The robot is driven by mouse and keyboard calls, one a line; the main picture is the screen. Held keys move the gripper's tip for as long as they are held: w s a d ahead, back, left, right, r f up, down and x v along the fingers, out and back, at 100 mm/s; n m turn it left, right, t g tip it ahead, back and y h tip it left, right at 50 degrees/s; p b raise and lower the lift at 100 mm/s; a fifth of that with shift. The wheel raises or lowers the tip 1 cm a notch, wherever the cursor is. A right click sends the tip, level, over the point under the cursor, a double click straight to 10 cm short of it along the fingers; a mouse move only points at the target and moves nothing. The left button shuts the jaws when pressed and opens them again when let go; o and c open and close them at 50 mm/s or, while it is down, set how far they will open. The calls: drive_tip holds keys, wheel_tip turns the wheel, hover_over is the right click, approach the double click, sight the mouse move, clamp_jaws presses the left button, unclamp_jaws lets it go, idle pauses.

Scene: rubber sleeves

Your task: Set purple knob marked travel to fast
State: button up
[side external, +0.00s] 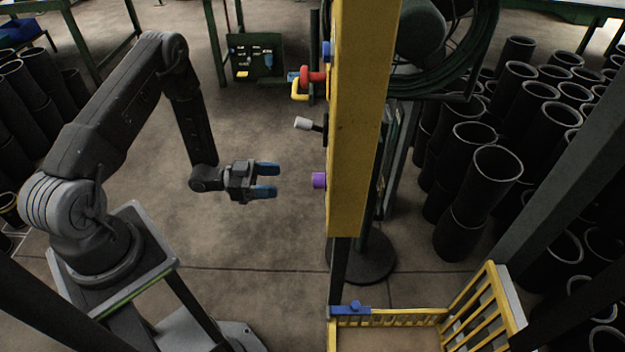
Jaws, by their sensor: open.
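The purple knob (319,180) sticks out from the left side of a tall yellow panel (357,130), low on it. The panel is seen edge-on, so its face, the travel marking and the knob's setting are hidden. My gripper (266,180) is to the left of the knob at about the same height in the picture. Its two blue-tipped fingers point right toward the panel, apart and with nothing between them. A clear gap separates the fingertips from the knob.
Above the knob a white-tipped lever (303,123), a red knob (312,75) and a yellow handle (299,91) also stick out from the panel. A yellow railing (390,318) stands below right. Black rubber sleeves (497,170) crowd the right. Open floor lies under my gripper.

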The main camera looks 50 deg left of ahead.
sight(319, 180)
drive_tip(key=x, duration=1)
drive_tip(key=shift+w+d, duration=0.15)
drive_tip(key=shift+w, duration=0.05)
drive_tip(key=shift+c, duration=0.5)
drive_tip(key=c, duration=0.8)
drive_tip(key=shift+m, duration=0.4)
drive_tip(key=m, duration=1.1)
